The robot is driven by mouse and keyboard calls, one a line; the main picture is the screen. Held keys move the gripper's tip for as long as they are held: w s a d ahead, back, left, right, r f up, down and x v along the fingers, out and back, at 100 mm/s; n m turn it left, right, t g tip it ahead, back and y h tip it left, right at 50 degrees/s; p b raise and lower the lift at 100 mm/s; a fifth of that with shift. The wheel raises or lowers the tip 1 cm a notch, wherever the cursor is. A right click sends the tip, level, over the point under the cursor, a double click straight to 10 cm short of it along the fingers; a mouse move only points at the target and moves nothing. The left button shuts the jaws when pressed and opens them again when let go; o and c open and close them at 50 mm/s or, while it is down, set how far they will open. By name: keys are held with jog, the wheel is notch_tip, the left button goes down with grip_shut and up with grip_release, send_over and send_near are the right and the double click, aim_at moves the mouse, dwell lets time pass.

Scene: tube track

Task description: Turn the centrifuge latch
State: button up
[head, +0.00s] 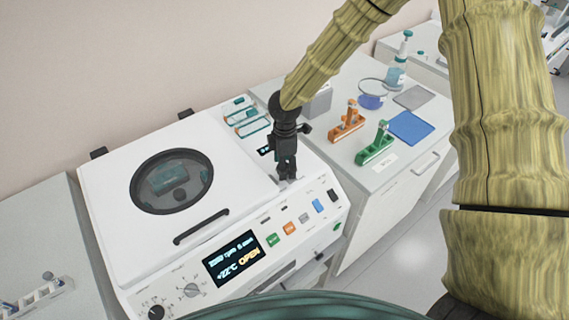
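The white centrifuge (110,220) stands at the left centre with its lid down. The lid has a round dark window (172,181) and a black bar handle (201,227).
Right of the centrifuge, a counter holds an orange rack (346,122), a green rack (375,148), a blue mat (411,127) and a bottle (397,70). A tube rack (38,295) lies at the lower left. My arm arches over the right side.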

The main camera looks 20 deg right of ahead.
jog(key=c, duration=1)
jog(key=shift+m, duration=0.3)
jog(key=m+b, duration=0.2)
jog(key=m, duration=0.1)
jog(key=shift+m, duration=0.3)
jog(key=m, duration=0.4)
jog(key=shift+s+a+m+b, duration=0.1)
jog(key=shift+m+b, duration=0.2)
jog(key=shift+b, duration=0.1)
jog(key=m, duration=0.4)
jog(key=shift+a, duration=0.1)
jog(key=shift+m+b, duration=0.3)
jog(key=shift+m, duration=2.2)
